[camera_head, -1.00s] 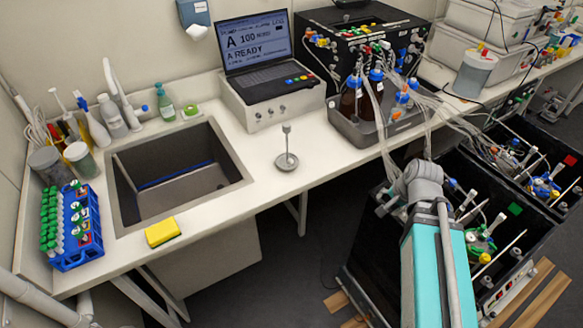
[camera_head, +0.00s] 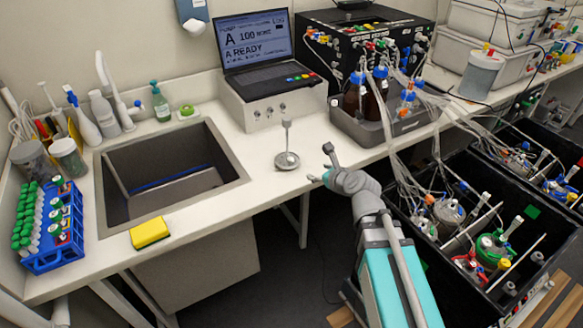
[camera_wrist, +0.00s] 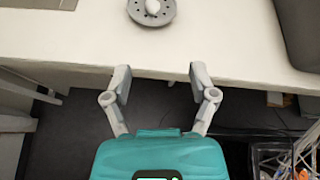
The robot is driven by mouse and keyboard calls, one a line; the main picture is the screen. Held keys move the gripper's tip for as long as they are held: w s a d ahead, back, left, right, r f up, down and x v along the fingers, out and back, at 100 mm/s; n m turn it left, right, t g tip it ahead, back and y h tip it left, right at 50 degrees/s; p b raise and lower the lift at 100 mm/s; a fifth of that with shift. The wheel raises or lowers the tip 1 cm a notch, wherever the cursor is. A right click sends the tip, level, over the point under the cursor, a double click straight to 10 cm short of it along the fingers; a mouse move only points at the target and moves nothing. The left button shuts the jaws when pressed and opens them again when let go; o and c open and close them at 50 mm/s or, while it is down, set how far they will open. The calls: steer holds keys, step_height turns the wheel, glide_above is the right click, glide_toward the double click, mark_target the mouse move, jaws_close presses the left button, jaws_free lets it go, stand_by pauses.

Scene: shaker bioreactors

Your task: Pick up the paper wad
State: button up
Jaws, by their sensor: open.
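I cannot make out a paper wad for certain in either view. My gripper (camera_head: 322,164) is open and empty at the front edge of the counter (camera_head: 262,185), beside a small grey stand. In the wrist view its two fingers (camera_wrist: 160,74) are spread apart, with dark floor between them and the counter edge just ahead. The grey stand (camera_head: 287,160) has a round base and a short upright post. In the wrist view a round grey disc (camera_wrist: 134,14) with a white lump on top (camera_wrist: 152,7) lies ahead of the fingers; it appears to be this stand.
A sink (camera_head: 112,205), a yellow sponge (camera_head: 150,233) and a blue tube rack (camera_head: 62,250) are on the left. A laptop (camera_head: 256,45) and a tray of bottles (camera_head: 405,126) stand behind. Black bioreactor boxes (camera_head: 520,290) with tubes flank my arm on the right.

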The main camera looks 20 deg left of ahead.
mark_target(292, 160)
steer(key=shift+a+m+t+y, duration=0.3)
steer(key=shift+a+m, duration=0.55)
steer(key=shift+m, duration=0.25)
steer(key=b+x, duration=0.3)
steer(key=x, duration=0.4)
steer(key=shift+w+f, duration=0.1)
steer(key=shift+w+a+f+b, duration=0.2)
steer(key=shift+w+a+b, duration=0.2)
steer(key=shift+a, duration=0.15)
steer(key=shift+b+x, duration=1)
steer(key=shift+x, duration=1.6)
steer(key=shift+s+a, duration=0.1)
steer(key=shift+s, duration=0.05)
steer(key=c, duration=0.8)
